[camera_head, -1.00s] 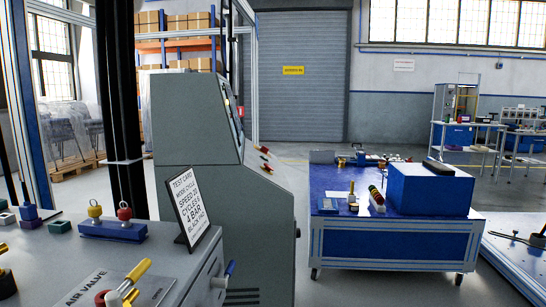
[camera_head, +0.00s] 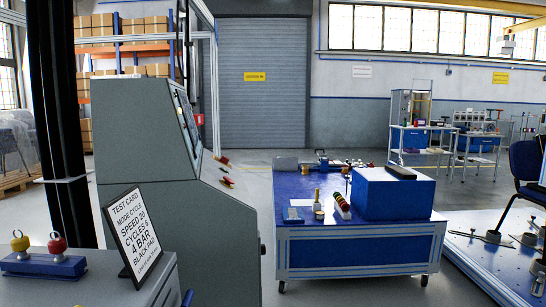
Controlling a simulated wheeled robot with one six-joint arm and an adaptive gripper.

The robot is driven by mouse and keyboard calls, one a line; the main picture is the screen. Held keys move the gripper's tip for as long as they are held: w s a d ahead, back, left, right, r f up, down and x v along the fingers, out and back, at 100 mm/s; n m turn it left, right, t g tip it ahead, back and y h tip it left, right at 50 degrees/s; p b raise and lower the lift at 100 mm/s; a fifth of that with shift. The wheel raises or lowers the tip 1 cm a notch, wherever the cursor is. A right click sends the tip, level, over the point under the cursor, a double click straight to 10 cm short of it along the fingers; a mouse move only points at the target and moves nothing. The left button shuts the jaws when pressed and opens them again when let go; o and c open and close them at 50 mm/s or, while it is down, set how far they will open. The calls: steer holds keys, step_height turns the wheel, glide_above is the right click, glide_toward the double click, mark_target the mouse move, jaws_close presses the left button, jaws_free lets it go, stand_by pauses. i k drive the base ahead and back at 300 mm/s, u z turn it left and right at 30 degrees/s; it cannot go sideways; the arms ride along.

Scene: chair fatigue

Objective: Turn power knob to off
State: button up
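A grey control cabinet (camera_head: 150,150) stands left of the middle, seen from its side. Its sloped front panel (camera_head: 187,122) is seen nearly edge-on, so I cannot make out which control is the power knob. Small red and yellow controls (camera_head: 225,172) stick out from its front ledge. A test card (camera_head: 132,235) on a black stand leans on the grey bench in front of the cabinet. My gripper is not in view.
A blue wheeled cart (camera_head: 360,243) with a blue box (camera_head: 395,195) stands right of the cabinet, with a strip of floor between. The grey bench (camera_head: 85,290) fills the lower left. A platform (camera_head: 490,262) and blue chair (camera_head: 525,165) are at the right.

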mark_target(225, 160)
steer(key=z, duration=0.2)
steer(key=i, duration=0.65)
steer(key=u, duration=0.5)
steer(key=i, duration=0.65)
steer(key=u, duration=0.55)
